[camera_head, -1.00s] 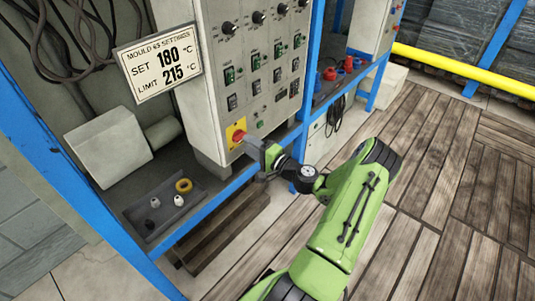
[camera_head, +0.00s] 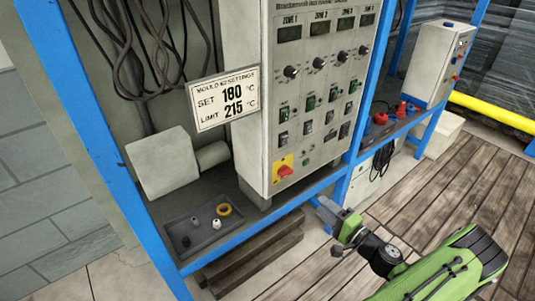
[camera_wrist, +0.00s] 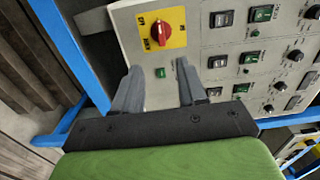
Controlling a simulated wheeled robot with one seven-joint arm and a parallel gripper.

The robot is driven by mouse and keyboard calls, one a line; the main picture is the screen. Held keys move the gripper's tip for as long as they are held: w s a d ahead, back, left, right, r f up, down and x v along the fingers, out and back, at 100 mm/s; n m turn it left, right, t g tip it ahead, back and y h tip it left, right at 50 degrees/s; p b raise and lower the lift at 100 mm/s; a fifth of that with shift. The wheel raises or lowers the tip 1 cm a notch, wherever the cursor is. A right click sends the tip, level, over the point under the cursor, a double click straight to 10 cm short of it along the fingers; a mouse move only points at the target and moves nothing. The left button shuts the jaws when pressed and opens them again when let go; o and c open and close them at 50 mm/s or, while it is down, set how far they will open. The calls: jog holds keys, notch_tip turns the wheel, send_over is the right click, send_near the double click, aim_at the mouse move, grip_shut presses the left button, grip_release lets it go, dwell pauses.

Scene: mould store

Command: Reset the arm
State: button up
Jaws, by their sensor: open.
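My gripper (camera_head: 328,213) is at the end of my green arm, low and to the right of the control cabinet (camera_head: 252,150) in the head view. In the wrist view my gripper (camera_wrist: 157,85) has its two grey fingers apart, with nothing between them. Beyond the fingers are the cabinet's front, a red rotary switch on a yellow plate (camera_wrist: 152,30) and a small green button (camera_wrist: 160,72). In the head view the red switch (camera_head: 285,171) is up and left of the gripper, apart from it.
A sign (camera_head: 224,98) reads set 180, limit 215. Blue frame posts (camera_head: 352,150) flank the cabinet. The wooden floor (camera_head: 440,200) at right is open.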

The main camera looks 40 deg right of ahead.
jog(key=w+a+r+n+g+y, duration=0.25)
jog(key=a+n+g, duration=0.2)
jog(key=a, duration=0.25)
jog(key=w+a+r+n+g+y, duration=0.1)
jog(key=w+a+n+g+y, duration=0.3)
jog(key=a, duration=0.3)
jog(key=s+a+r+n+g+h, duration=0.1)
jog(key=a+r+n+g, duration=0.15)
jog(key=a, duration=0.25)
jog(key=s+a+r+n+g+h, duration=0.1)
jog(key=s+a+r+n+g, duration=0.1)
jog(key=a+n+g, duration=0.15)
jog(key=s+a+r+n+t+h, duration=0.25)
jog(key=s+a+r+h, duration=0.4)
jog(key=s+r, duration=0.65)
notch_tip(320, 180, up, 11)
jog(key=a+y+p, duration=0.1)
jog(key=p, duration=1.2)
jog(key=shift+s+a, duration=0.2)
jog(key=shift+s, duration=0.05)
jog(key=shift+r, duration=0.1)
